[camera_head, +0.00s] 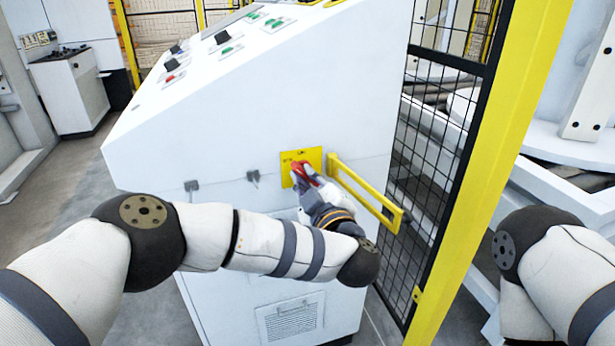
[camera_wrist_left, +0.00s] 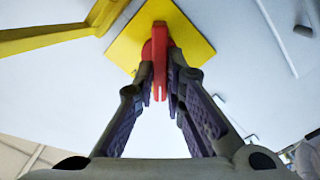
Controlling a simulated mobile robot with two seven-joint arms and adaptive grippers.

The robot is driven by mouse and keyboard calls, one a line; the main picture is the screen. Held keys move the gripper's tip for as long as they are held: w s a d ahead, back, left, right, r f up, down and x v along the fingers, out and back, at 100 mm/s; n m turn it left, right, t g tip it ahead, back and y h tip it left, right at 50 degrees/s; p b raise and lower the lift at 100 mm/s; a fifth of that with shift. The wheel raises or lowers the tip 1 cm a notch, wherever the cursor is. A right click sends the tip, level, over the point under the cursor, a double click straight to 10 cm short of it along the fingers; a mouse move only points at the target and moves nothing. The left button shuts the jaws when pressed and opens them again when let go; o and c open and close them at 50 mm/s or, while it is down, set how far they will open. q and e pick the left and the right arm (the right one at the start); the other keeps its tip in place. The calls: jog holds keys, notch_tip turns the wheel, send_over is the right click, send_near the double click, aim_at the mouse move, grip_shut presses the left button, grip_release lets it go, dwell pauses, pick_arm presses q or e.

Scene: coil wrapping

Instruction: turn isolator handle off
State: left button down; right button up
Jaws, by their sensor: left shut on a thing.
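The red isolator handle (camera_head: 303,170) sits on a yellow square plate (camera_head: 311,156) on the side of the white control cabinet (camera_head: 270,110). My left gripper (camera_head: 307,178) reaches up to it and is shut on it. In the left wrist view the red handle (camera_wrist_left: 160,62) lies between the two fingertips of my left gripper (camera_wrist_left: 160,80), in front of the yellow plate (camera_wrist_left: 185,28). The handle's markings are too small to read. My right arm shows at the right edge of the head view, but its gripper is out of view.
A yellow bar handle (camera_head: 365,193) juts out just right of the plate, close to my left gripper. Black mesh fencing (camera_head: 435,150) with a yellow post (camera_head: 495,150) stands right of the cabinet. Buttons and switches (camera_head: 222,38) are on the cabinet's sloped top.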

pick_arm(q)
jog(key=n, duration=0.4)
jog(key=shift+f+n, duration=0.15)
jog(key=shift+n, duration=0.15)
jog(key=n, duration=0.4)
jog(key=shift+a+f, duration=0.1)
jog(key=shift+n, duration=0.4)
jog(key=c, duration=1.7)
grip_release()
jog(key=shift+o, duration=0.2)
jog(key=shift+s, duration=0.15)
